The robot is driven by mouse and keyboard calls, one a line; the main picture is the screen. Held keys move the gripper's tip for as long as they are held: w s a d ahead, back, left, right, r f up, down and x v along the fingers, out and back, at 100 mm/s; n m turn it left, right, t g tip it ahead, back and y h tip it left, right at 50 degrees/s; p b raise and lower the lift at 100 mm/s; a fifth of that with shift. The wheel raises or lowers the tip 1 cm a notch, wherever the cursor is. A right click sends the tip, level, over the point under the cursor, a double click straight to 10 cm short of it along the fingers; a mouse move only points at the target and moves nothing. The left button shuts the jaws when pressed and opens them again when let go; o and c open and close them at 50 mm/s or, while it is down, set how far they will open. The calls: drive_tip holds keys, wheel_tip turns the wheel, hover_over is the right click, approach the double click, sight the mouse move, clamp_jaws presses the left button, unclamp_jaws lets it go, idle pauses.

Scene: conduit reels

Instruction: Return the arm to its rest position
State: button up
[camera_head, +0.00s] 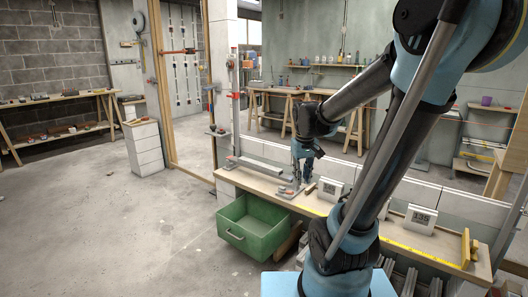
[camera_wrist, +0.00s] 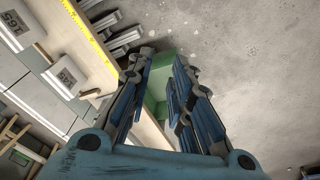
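My gripper (camera_head: 303,174) hangs at the end of my arm over the wooden bench shelf (camera_head: 268,186), near its left part, in the head view. In the wrist view my gripper (camera_wrist: 161,65) has its two fingers spread apart, with nothing between them but the green bin and floor behind. My arm reaches forward from the right side of the head view, bent at the elbow and pointing down at the wrist.
White display boxes (camera_head: 330,188) and (camera_head: 420,218) stand along the shelf beside a yellow measuring strip (camera_head: 415,252). Grey metal profiles (camera_head: 410,282) lie under the right end. Concrete floor (camera_head: 100,220) at left is free.

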drive_tip(key=s+d+f+m, duration=0.1)
drive_tip(key=s+d+f, duration=0.1)
drive_tip(key=s, duration=0.6)
drive_tip(key=s+d+f+m, duration=0.2)
drive_tip(key=s+f, duration=0.2)
drive_tip(key=s, duration=0.5)
drive_tip(key=shift+d+f, duration=0.2)
drive_tip(key=shift+d, duration=0.2)
drive_tip(key=shift+w, duration=0.1)
drive_tip(key=shift+w+f, duration=0.2)
drive_tip(key=shift+w, duration=0.15)
